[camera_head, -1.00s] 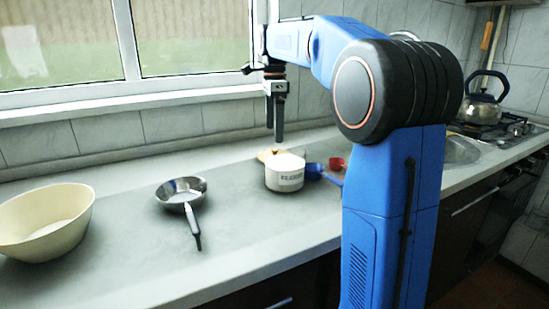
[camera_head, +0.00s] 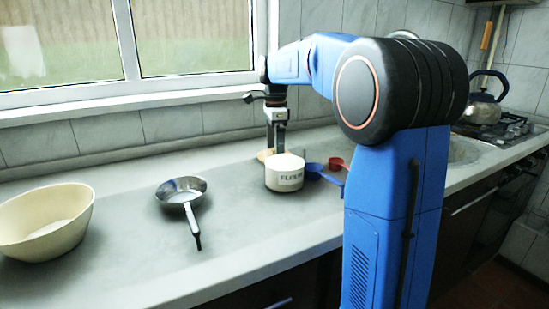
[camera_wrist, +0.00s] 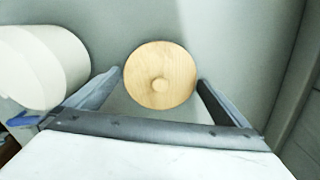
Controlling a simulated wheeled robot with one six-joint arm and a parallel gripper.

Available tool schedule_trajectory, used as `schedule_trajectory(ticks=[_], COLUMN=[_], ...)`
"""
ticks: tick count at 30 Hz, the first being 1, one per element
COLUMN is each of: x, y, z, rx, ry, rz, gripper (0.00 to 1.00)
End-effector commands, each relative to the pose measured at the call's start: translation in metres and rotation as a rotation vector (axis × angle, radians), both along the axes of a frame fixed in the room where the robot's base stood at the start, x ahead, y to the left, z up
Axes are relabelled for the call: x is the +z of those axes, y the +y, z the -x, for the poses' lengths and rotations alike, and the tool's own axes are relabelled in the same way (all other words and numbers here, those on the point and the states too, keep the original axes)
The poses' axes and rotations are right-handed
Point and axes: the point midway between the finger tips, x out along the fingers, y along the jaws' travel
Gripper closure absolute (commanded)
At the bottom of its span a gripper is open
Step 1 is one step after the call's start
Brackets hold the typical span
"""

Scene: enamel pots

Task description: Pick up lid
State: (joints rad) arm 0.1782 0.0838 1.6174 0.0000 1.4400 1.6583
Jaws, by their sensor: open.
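The lid (camera_wrist: 161,67) is a round, light wooden disc with a small knob in its middle. It lies on the counter, and in the head view its edge (camera_head: 262,155) shows just behind the white pot, which hides much of it. My gripper (camera_head: 276,149) points straight down behind the pot, low over the lid. In the wrist view my gripper (camera_wrist: 158,75) is open, one finger to each side of the lid, with nothing held. I cannot tell whether the fingers touch it.
The white pot (camera_head: 284,176) with dark lettering stands right beside the lid. A blue scoop (camera_head: 314,169) and a red cup (camera_head: 336,162) lie to its right. A metal pan (camera_head: 181,190) and a cream bowl (camera_head: 42,222) stand left. The tiled wall (camera_head: 110,130) is close behind.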

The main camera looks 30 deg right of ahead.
Motion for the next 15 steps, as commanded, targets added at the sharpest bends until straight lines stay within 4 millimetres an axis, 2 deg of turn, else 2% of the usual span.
schedule_trajectory(ticks=[2,6,15], x=[0.0001,0.0002,0.0017], y=[0.0000,0.0000,0.0000], z=[0.0000,0.0000,-0.0001], rx=[0.000,0.000,0.000], ry=[0.000,0.000,0.000], rz=[0.000,0.000,0.000], gripper=[0.02,0.33,0.33])
